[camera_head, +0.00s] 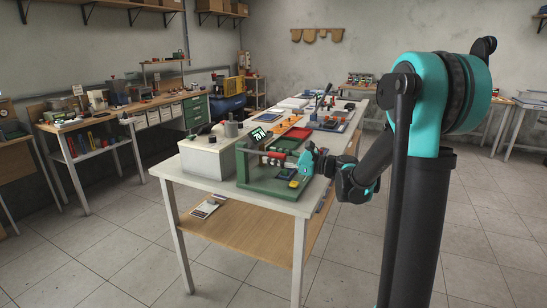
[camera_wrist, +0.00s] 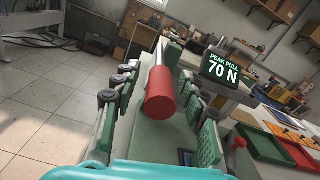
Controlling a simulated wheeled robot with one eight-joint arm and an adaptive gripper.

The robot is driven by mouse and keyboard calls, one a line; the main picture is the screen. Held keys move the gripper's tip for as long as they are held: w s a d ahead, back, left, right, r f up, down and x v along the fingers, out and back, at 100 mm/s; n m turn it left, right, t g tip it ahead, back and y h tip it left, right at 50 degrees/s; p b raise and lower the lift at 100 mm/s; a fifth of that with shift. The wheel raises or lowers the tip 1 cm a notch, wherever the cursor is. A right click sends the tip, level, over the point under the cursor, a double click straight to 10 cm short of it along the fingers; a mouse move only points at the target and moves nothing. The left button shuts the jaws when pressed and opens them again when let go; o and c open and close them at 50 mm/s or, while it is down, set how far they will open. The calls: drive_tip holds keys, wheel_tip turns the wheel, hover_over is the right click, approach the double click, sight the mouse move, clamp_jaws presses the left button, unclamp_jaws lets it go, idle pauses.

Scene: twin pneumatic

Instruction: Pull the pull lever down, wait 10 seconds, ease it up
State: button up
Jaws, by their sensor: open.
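The pull lever's red cylindrical handle (camera_wrist: 160,98) on a metal rod sits in the middle of the wrist view, pointing toward my camera. My gripper (camera_wrist: 157,78) is open, its green-padded fingers on either side of the handle with visible gaps. In the head view my gripper (camera_head: 306,163) is at the right end of the green fixture (camera_head: 262,185) on the table corner. A dark display (camera_wrist: 226,70) beside the lever reads "PEAK PULL 70 N". Whether the handle reaches fully between the pads is hard to tell.
A pale box (camera_head: 206,158) stands left of the fixture on the white table (camera_head: 185,172). Red and green trays (camera_wrist: 262,143) lie to the right in the wrist view. More tools and trays fill the table behind. Tiled floor (camera_head: 130,250) is clear in front.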

drive_tip(key=shift+a, duration=0.15)
drive_tip(key=shift+c, duration=0.4)
clamp_jaws()
